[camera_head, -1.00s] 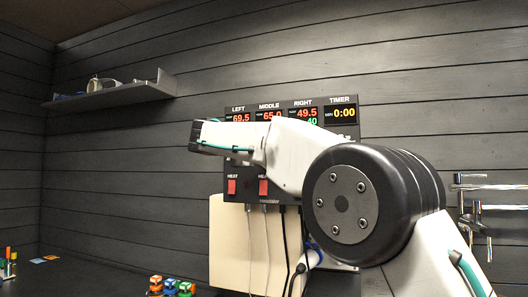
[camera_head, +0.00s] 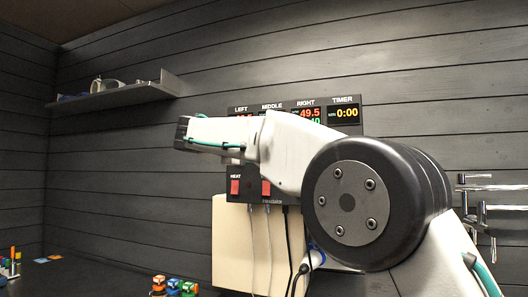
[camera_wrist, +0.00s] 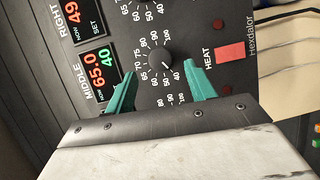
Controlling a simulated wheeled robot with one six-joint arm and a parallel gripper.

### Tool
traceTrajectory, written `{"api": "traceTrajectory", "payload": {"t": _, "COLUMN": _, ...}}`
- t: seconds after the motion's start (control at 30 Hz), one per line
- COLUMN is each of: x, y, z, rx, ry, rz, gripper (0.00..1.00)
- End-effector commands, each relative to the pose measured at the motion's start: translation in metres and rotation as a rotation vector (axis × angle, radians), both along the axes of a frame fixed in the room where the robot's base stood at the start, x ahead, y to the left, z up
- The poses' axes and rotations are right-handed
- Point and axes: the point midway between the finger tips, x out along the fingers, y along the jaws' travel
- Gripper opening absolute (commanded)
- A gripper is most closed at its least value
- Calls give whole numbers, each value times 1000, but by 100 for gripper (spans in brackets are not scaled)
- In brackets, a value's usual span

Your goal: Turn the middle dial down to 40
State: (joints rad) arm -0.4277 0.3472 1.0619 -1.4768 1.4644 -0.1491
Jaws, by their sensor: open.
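The middle dial (camera_wrist: 160,62) is a dark round knob on the black control panel, with a white number scale around it. In the wrist view the panel appears turned on its side. The middle display (camera_wrist: 97,68) reads 65.0 in red and 40 in green. My gripper (camera_wrist: 158,71) is open. Its two teal fingers lie on either side of the middle dial, and I cannot tell whether they touch it. In the head view my arm hides the dials and the middle display, and the fingers do not show.
A red heat switch (camera_wrist: 230,52) and dark red lamps sit beside the dial. Another dial scale (camera_wrist: 140,10) is above it in the wrist view. The timer display (camera_head: 343,114) reads 0:00. Cables hang below the panel. Coloured blocks (camera_head: 174,287) stand on the worktop.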

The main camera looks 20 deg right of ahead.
Motion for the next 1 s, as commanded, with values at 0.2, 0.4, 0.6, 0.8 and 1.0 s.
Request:
{"api": "traceTrajectory", "payload": {"t": 0.2, "x": -15, "y": 24, "z": 2, "rx": 0, "ry": 0, "rz": 1, "gripper": 55}}
{"api": "traceTrajectory", "payload": {"t": 0.4, "x": -19, "y": 29, "z": 3, "rx": 1, "ry": 1, "rz": -1, "gripper": 55}}
{"api": "traceTrajectory", "payload": {"t": 0.6, "x": -18, "y": 29, "z": 3, "rx": 1, "ry": 1, "rz": -1, "gripper": 55}}
{"api": "traceTrajectory", "payload": {"t": 0.8, "x": -18, "y": 29, "z": 3, "rx": 3, "ry": -4, "rz": 3, "gripper": 55}}
{"api": "traceTrajectory", "payload": {"t": 1.0, "x": -7, "y": 39, "z": -46, "rx": 83, "ry": 79, "rz": 46, "gripper": 55}}
